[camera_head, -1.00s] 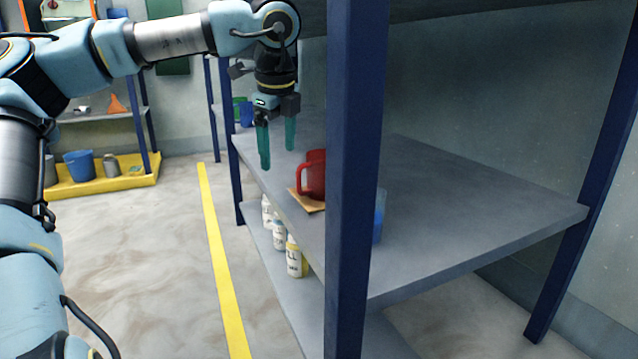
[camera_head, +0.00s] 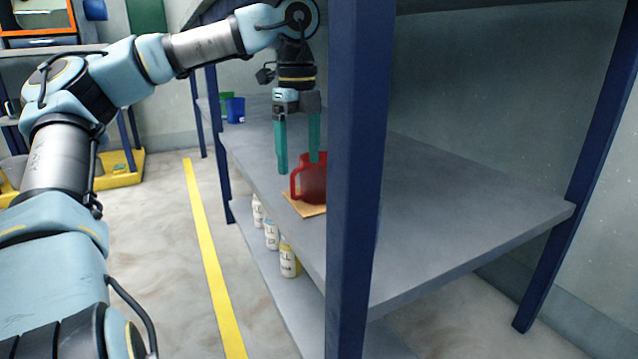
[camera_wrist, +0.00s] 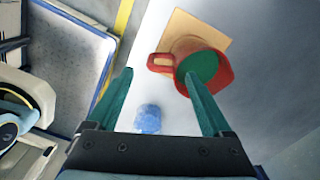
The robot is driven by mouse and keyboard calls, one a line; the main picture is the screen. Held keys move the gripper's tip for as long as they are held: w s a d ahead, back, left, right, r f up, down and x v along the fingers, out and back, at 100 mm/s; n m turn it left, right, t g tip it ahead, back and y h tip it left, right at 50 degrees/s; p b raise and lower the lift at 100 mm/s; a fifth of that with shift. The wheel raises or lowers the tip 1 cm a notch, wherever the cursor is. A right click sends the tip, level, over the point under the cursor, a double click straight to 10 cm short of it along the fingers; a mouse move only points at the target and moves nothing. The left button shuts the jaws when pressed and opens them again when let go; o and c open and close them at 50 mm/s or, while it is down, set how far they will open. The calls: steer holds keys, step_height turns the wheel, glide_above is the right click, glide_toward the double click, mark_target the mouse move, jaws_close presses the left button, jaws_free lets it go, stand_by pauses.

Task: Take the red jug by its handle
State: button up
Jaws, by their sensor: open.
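The red jug (camera_head: 312,181) stands on a tan square board (camera_head: 306,207) on the grey shelf, with its handle on the left side. The blue upright post hides its right part in the head view. In the wrist view the jug (camera_wrist: 214,62) shows from above, with green inside, and its handle (camera_wrist: 160,63) points left. In the wrist view the fingertips (camera_wrist: 157,73) are near the jug's handle and rim; contact cannot be told.
A blue post (camera_head: 355,180) stands in front of the shelf (camera_head: 460,210). A blue cup (camera_head: 235,110) stands farther back on it. A blue round thing (camera_wrist: 148,118) is near my gripper in the wrist view. Several bottles (camera_head: 288,262) stand on the lower shelf. The shelf's right side is clear.

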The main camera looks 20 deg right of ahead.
mark_target(311, 180)
steer(key=shift+w+a+f+b, duration=0.1)
steer(key=shift+f+b, duration=1.1)
steer(key=shift+f, duration=0.35)
steer(key=shift+w+f+b, duration=0.1)
steer(key=shift+f+b, duration=1.05)
steer(key=shift+f, duration=0.4)
jaws_close()
